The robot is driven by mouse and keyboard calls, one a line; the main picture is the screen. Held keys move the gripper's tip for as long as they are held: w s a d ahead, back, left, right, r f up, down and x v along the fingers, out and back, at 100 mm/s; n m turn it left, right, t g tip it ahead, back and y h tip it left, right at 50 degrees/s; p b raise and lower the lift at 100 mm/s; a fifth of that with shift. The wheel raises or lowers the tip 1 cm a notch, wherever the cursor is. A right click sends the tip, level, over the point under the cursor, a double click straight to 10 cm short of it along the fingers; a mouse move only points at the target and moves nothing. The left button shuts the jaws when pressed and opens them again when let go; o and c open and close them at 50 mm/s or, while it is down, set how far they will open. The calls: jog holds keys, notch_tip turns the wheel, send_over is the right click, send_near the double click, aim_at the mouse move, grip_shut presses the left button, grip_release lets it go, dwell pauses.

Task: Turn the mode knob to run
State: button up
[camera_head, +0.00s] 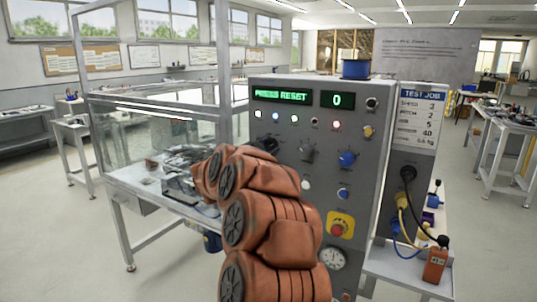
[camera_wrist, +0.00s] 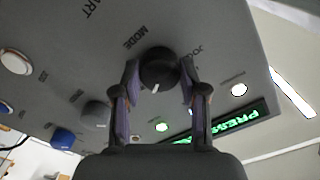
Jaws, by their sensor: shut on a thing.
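The mode knob (camera_wrist: 157,66) is a round dark knob with a white pointer mark, under the word MODE on the grey control panel (camera_head: 300,97). In the wrist view my gripper (camera_wrist: 160,72) has one finger on each side of the knob and is shut on it. The pointer mark lies towards the bottom of the wrist view. A JOG label shows to the right of the knob; I cannot read a run label. In the head view my orange arm reaches up to the panel's left side and mostly hides the knob and gripper.
The panel's display (camera_head: 282,96) reads PRESS RESET. Close by are a grey knob (camera_head: 307,150), a blue knob (camera_head: 347,159) and a red emergency button (camera_head: 338,229). A glass-walled bench (camera_head: 130,140) stands left of the panel. Open floor lies further left.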

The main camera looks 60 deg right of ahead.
jog(key=shift+f+m+b, duration=0.15)
jog(key=shift+m+b, duration=0.25)
jog(key=shift+m, duration=0.2)
jog(key=o, duration=1.1)
jog(key=shift+o, duration=0.2)
jog(key=shift+a, duration=0.1)
jog(key=a, duration=1.2)
jog(key=shift+s, duration=0.25)
jog(key=shift+w+r, duration=0.1)
jog(key=shift+r, duration=0.1)
